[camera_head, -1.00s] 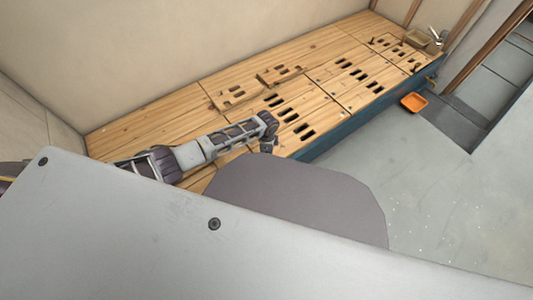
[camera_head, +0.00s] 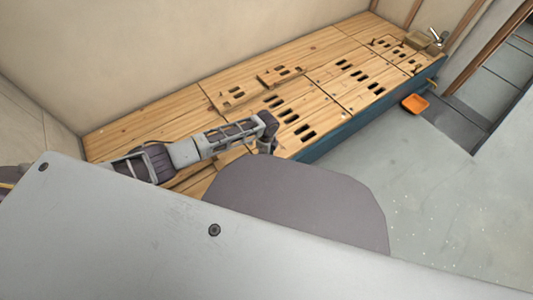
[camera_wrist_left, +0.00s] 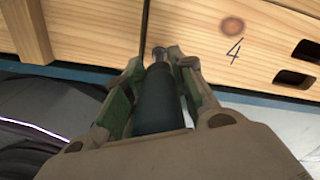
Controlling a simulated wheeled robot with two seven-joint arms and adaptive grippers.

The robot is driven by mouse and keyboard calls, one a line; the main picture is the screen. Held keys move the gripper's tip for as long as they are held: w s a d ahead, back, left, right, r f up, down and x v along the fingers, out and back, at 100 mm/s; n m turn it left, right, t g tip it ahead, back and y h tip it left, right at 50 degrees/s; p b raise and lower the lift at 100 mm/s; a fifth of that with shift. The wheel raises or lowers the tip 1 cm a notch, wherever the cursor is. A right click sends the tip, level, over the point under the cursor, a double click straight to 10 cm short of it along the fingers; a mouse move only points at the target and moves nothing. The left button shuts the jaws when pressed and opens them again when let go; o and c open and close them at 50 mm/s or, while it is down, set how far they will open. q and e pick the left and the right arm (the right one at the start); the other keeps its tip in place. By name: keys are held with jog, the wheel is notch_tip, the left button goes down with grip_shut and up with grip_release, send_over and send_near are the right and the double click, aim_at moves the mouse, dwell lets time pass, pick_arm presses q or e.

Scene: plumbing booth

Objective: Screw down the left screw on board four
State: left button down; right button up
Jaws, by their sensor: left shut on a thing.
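Board four (camera_wrist_left: 205,25) is a pale wooden plank marked with a black 4 beside a dark knot in the left wrist view. My left gripper (camera_wrist_left: 157,88) is shut on a dark cylindrical tool (camera_wrist_left: 160,105), which looks like a screwdriver. The tool points at the left front corner of board four. A small grey metal piece (camera_wrist_left: 159,52) shows at its far end; I cannot tell whether it is the screw or the tool's tip. In the head view my left gripper (camera_head: 266,149) is at the bench's front edge, partly hidden. My right gripper is not in view.
The long wooden bench (camera_head: 130,133) has several slotted boards and a blue front side. A loose wooden piece (camera_head: 279,76) lies on top. An orange tray (camera_head: 414,103) sits on the floor at right. A wooden box (camera_head: 419,39) stands at the far end.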

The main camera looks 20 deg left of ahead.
pick_arm(q)
jog(key=shift+m+p, duration=0.45)
jog(key=shift+m, duration=3.85)
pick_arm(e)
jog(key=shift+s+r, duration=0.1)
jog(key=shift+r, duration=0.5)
pick_arm(q)
jog(key=shift+n+p, duration=0.3)
jog(key=shift+p, duration=0.05)
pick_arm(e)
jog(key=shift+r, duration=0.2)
pick_arm(q)
jog(key=shift+n+p, duration=0.35)
jog(key=shift+n, duration=0.05)
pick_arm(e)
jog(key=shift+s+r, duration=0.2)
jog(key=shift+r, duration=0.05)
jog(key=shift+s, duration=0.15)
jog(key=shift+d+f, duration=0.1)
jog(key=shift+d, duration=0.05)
